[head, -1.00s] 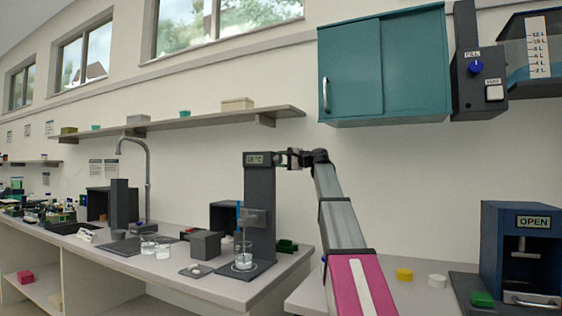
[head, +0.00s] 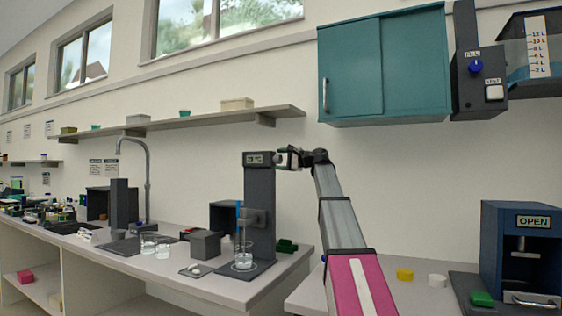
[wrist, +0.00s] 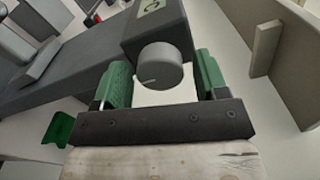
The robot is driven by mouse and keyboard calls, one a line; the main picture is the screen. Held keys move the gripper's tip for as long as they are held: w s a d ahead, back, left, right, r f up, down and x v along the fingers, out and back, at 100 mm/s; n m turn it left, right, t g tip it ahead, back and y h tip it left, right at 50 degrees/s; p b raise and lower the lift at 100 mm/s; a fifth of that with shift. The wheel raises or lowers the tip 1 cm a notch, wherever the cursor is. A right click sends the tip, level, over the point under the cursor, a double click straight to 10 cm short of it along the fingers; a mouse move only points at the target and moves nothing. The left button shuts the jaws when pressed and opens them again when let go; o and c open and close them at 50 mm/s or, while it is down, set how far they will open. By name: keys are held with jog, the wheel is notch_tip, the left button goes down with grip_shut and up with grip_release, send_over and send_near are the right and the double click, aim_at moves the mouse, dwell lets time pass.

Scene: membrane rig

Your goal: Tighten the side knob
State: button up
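The grey round side knob (wrist: 160,68) with a pale line mark on its face shows in the wrist view, on the dark head of a tall rig column (head: 260,205). My gripper (wrist: 164,62) has its two green-padded fingers apart, one on each side of the knob. A gap shows to the right of the knob and a narrower one to its left, so it is not clasped. In the head view my gripper (head: 287,159) is at the column's top right, beside its small display (head: 256,159). The knob is hard to make out there.
A glass beaker (head: 243,259) stands at the column's foot, with a dark grey block (head: 206,245) and more beakers (head: 148,243) to the left. A shelf (head: 190,122) runs behind, and a teal cabinet (head: 383,70) hangs at upper right. Open air surrounds the arm.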

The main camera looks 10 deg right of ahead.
jog(key=shift+s, duration=0.1)
jog(key=v, duration=1)
jog(key=shift+s+d, duration=0.15)
jog(key=shift+d, duration=0.15)
